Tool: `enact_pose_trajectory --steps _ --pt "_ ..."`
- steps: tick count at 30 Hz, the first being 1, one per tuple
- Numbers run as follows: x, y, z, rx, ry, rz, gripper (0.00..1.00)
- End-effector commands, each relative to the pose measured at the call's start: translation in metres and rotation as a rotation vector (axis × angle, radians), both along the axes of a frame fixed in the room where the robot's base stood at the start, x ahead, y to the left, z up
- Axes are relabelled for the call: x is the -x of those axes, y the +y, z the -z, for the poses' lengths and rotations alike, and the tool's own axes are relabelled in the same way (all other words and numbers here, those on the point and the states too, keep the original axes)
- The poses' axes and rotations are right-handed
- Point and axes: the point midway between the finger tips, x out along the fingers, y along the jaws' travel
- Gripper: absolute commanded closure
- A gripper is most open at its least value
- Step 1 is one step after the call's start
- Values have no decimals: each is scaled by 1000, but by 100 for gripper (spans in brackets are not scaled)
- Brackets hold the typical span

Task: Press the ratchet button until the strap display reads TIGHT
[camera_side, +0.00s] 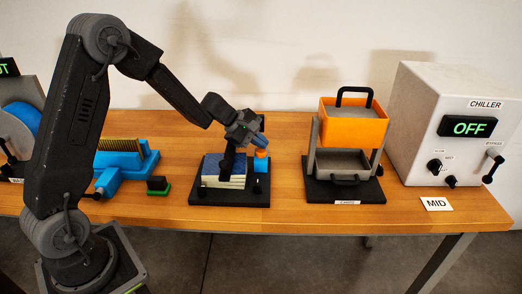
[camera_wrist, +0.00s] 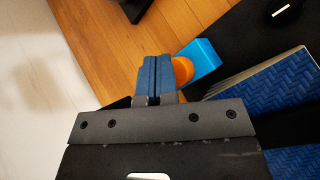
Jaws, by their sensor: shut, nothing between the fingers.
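The ratchet is a blue block (camera_side: 261,165) with an orange button (camera_side: 261,154) on it, standing on a black base (camera_side: 230,198) at the table's middle. Beside it lies a stack with a blue woven top (camera_side: 212,166), crossed by a black strap. My gripper (camera_side: 265,146) is shut and empty, its blue fingers pointing down close above the button. In the wrist view the closed fingertips (camera_wrist: 153,60) are just left of the orange button (camera_wrist: 182,70) and blue block (camera_wrist: 201,58); I cannot tell whether they touch. No strap display is readable in either view.
An orange bin (camera_side: 353,128) on a grey stand is to the right. A blue device (camera_side: 125,168) with bristles and a small green-based black block (camera_side: 158,186) are left.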

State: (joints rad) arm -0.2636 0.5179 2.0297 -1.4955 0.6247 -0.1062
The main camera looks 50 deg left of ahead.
Motion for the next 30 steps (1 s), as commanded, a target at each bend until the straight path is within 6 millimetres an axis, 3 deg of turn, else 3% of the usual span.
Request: enact_pose_trajectory --steps 30 --pt "0 0 10 0 1 0 100"
